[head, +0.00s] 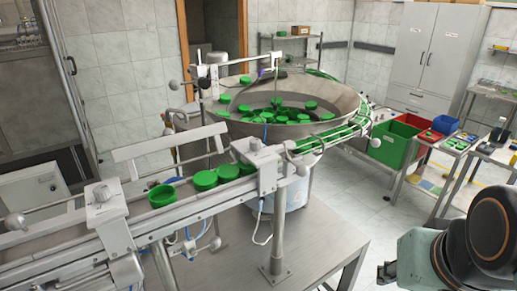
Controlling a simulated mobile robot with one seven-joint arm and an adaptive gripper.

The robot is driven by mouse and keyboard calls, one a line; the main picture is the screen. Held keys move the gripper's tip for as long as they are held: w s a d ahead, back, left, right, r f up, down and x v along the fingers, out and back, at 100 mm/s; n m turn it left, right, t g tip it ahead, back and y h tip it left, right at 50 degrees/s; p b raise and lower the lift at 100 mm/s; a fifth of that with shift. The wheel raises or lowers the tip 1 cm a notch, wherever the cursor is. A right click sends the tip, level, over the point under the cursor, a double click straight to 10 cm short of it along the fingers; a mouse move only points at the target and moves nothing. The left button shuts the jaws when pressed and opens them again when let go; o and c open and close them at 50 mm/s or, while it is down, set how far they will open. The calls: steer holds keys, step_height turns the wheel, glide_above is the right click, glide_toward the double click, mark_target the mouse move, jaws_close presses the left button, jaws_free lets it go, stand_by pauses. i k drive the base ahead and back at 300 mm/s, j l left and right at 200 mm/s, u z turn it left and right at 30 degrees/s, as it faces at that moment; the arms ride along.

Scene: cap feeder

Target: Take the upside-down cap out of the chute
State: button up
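The chute (185,190) is a grey metal channel running from the bowl down to the lower left. A green cap (162,196) in it has its hollow side up, so it lies upside down. It is the lowest of the caps I see in the chute, just right of a metal block. Closed-top green caps (205,180) stand behind it, up the chute. Part of my arm shows at the lower right, far from the chute. My gripper is not in view.
A round feeder bowl (345,108) with many green caps stands behind the chute. A white bar (168,142) and metal clamp blocks (103,203) flank the channel. The metal table (315,245) is bare at front right. A green bin (392,144) stands at right.

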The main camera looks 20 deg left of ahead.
mark_target(160, 195)
steer(key=i+l+u, duration=0.1)
steer(key=u, duration=0.35)
steer(key=i+l+u, duration=0.1)
steer(key=u, duration=0.35)
